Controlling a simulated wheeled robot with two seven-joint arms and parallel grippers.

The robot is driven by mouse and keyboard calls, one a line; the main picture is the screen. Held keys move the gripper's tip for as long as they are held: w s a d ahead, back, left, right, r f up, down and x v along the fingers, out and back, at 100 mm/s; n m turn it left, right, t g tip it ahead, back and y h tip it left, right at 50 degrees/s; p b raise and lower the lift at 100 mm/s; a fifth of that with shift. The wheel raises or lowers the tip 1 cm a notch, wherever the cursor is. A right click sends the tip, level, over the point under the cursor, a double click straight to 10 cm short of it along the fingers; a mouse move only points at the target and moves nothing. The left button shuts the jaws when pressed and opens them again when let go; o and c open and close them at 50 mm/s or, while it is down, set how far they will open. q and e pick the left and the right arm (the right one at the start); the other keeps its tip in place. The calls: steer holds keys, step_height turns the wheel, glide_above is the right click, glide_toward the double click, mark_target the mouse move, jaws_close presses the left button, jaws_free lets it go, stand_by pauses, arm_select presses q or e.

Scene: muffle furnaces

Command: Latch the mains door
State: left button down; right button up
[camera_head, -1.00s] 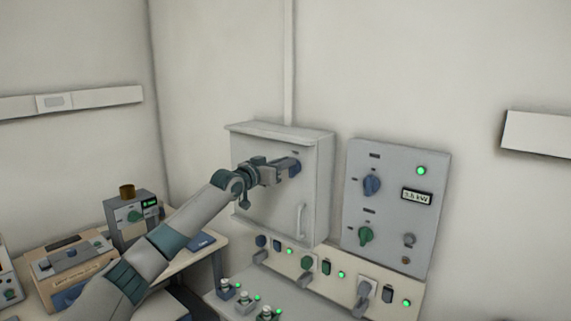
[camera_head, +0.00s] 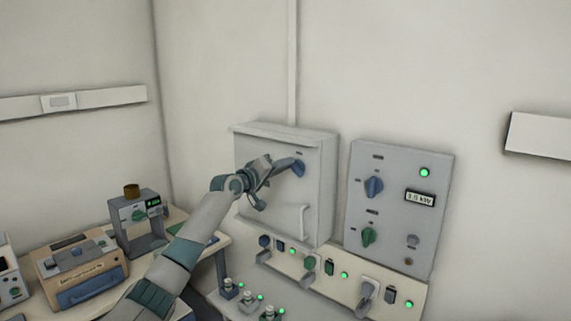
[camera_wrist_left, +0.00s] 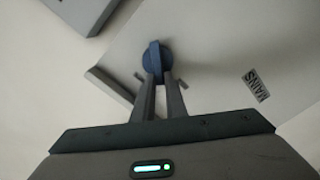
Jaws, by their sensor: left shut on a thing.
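The mains door (camera_head: 272,212) is the grey front of a wall box and looks closed against it. A blue latch knob (camera_head: 299,168) sits near its upper right, and a pale bar handle (camera_head: 304,222) is lower right. My left gripper (camera_head: 291,167) reaches the knob from the left. In the left wrist view, its two fingers (camera_wrist_left: 158,84) are shut on the bar of the blue knob (camera_wrist_left: 156,58). The MAINS label (camera_wrist_left: 255,86) is on the door to the right. My right gripper is not in view.
A control panel (camera_head: 398,250) with blue and green knobs and a display is on the wall to the right. Below is a console (camera_head: 330,277) with switches and green lamps. Bench instruments (camera_head: 80,268) stand at the left.

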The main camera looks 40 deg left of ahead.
arm_select(q)
steer(key=shift+a+f+n+p, duration=0.1)
steer(key=shift+f+n+p, duration=0.3)
steer(key=shift+n, duration=0.85)
steer(key=shift+a+f+n+p, duration=0.1)
steer(key=shift+n+p, duration=0.55)
steer(key=shift+n, duration=0.55)
steer(key=shift+a+f+n+p, duration=0.1)
steer(key=shift+f+n+p, duration=0.3)
steer(key=shift+n, duration=0.85)
steer(key=shift+r, duration=0.1)
steer(key=c, duration=1.8)
jaws_free()
steer(key=shift+s, duration=0.15)
steer(key=s+a+b, duration=0.1)
steer(key=s+b, duration=0.5)
steer(key=s, duration=1.1)
steer(key=shift+a+b, duration=0.25)
steer(key=shift+b, duration=0.1)
